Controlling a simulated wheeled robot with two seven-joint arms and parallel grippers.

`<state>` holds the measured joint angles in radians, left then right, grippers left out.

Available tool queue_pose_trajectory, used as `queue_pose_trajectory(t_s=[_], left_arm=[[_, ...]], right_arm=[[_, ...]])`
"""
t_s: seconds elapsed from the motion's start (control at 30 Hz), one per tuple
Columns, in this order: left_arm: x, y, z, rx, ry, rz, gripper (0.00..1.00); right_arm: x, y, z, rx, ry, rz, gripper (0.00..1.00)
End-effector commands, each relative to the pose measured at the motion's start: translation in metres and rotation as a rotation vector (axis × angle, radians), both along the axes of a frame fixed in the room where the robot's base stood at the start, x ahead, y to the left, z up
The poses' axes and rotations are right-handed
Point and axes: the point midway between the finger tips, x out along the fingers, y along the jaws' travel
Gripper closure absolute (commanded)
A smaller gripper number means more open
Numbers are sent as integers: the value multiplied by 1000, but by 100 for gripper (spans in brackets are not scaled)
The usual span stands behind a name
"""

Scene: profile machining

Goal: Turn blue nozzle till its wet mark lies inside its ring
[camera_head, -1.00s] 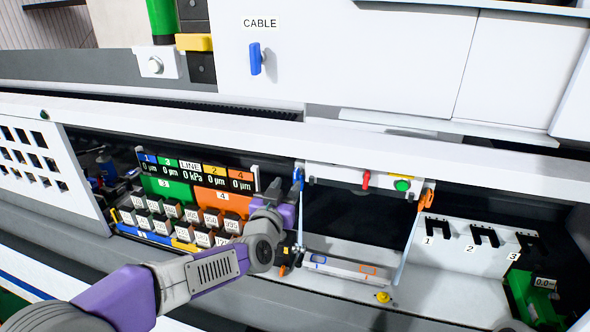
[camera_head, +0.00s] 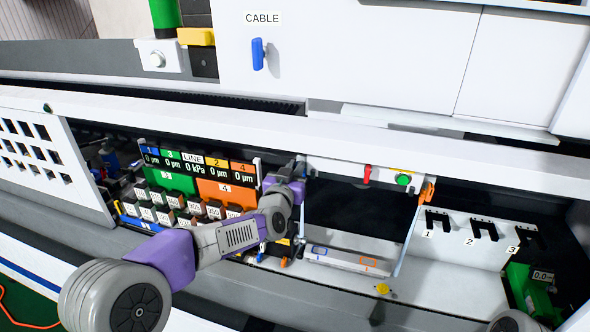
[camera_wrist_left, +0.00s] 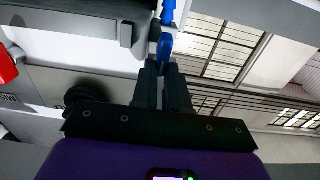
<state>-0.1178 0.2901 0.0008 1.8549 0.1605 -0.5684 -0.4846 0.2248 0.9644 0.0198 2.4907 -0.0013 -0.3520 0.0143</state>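My left gripper (camera_head: 297,172) is raised at the left end of the white bar above the tray, where it covers the blue nozzle in the head view. In the left wrist view the blue nozzle (camera_wrist_left: 165,45) is right at the tips of my left fingers (camera_wrist_left: 162,68). The fingers are close together with a narrow gap; whether they clamp the nozzle is unclear. A blue ring outline (camera_head: 319,252) lies on the pale block below. I cannot make out the blue nozzle's wet mark. My right gripper is not in view.
The orange nozzle (camera_head: 427,192) hangs at the bar's right end, with a pale jet running down from it. An orange ring outline (camera_head: 367,264) is on the same block. A red lever (camera_head: 367,174) and green button (camera_head: 403,180) sit between the nozzles. A display panel (camera_head: 193,162) stands left.

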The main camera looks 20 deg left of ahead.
Motion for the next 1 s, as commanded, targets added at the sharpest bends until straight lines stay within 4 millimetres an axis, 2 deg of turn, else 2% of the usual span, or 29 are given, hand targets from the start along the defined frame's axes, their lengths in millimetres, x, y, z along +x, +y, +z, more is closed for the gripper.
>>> queue_pose_trajectory(t_s=[0.4, 0.73, 1.0], left_arm=[[0, 0, 0, -3, 0, 0, 100], [0, 2, -3, -125, 2, 0, 100], [0, 2, 0, -149, 6, 0, 100]], right_arm=[[0, 0, -1, 0, 0, 0, 28], [0, 0, -27, 0, 0, 0, 28], [0, 0, -27, 0, 0, 0, 28]])
